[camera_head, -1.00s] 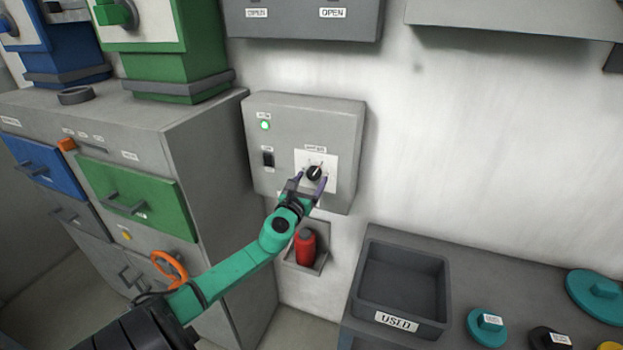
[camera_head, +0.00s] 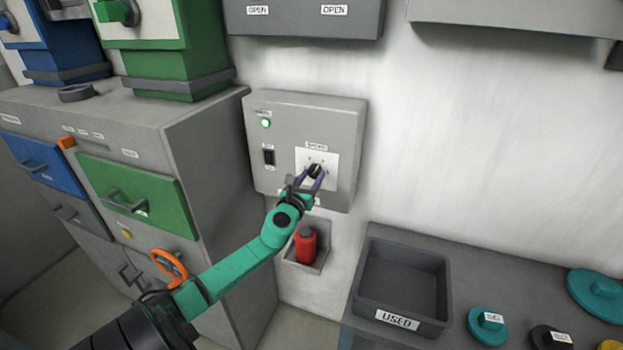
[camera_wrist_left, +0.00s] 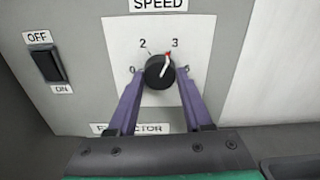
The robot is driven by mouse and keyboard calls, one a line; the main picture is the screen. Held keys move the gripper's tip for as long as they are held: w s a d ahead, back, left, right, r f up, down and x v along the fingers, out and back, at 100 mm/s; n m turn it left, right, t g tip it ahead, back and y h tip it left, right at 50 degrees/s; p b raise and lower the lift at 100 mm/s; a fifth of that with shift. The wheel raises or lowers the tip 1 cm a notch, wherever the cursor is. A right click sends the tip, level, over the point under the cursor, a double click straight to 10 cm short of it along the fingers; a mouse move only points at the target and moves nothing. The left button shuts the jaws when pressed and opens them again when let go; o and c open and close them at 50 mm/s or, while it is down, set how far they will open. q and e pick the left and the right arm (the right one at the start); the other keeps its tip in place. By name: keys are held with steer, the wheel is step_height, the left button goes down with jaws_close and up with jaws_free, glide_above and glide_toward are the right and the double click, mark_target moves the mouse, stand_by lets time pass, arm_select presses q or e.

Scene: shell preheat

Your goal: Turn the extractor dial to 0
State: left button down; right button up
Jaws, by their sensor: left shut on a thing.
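The extractor dial (camera_wrist_left: 159,73) is a black knob on a white plate marked SPEED. It sits on the grey wall box (camera_head: 285,177) and also shows in the head view (camera_head: 315,170). In the left wrist view its white pointer with a red tip aims up and slightly right, beside the 3. My right gripper is out of view.
An OFF/ON rocker switch (camera_wrist_left: 47,64) and a lit green lamp (camera_head: 266,124) are on the same box. A red bottle (camera_head: 305,245) stands in a holder below. A tray marked USED (camera_head: 398,320) is at the lower right. A green drawer (camera_head: 140,200) is at left.

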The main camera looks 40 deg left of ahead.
arm_select(q)
steer(key=n+b, duration=0.1)
steer(key=n, duration=0.3)
steer(key=shift+d+f+n, duration=0.1)
steer(key=shift+n, duration=0.3)
steer(key=n+b, duration=0.1)
steer(key=n, duration=1.1)
steer(key=shift+n, duration=0.4)
steer(key=n, duration=0.5)
steer(key=shift+r+n, duration=0.2)
steer(key=shift+n, duration=0.1)
steer(key=shift+c, duration=1.6)
jaws_free()
